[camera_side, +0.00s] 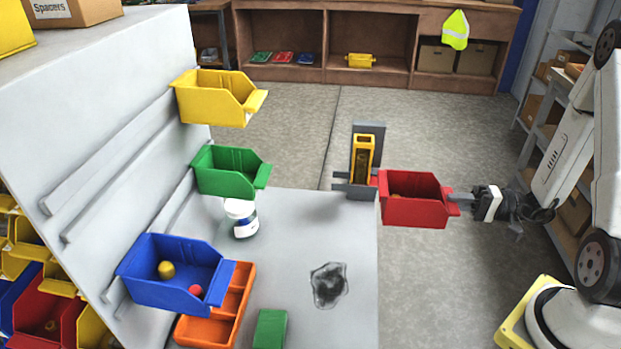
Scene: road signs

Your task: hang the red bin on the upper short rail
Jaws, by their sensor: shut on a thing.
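My gripper (466,202) is shut on the front lip of the red bin (415,212). The bin is held about upright, in the air near the table's right edge, with its back toward the panel. A small brownish thing shows inside it. The grey sloped panel (95,120) at left carries several slanted rails. Two bare rails (110,152) run up toward the yellow bin (213,100). Lower rail pieces (172,210) show beside the green bin (228,172) and blue bin (165,285). I cannot tell which is the upper short rail; bins hide some rail ends.
A yellow holder on a grey stand (361,155) is close behind and left of the red bin. The table's middle is clear.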

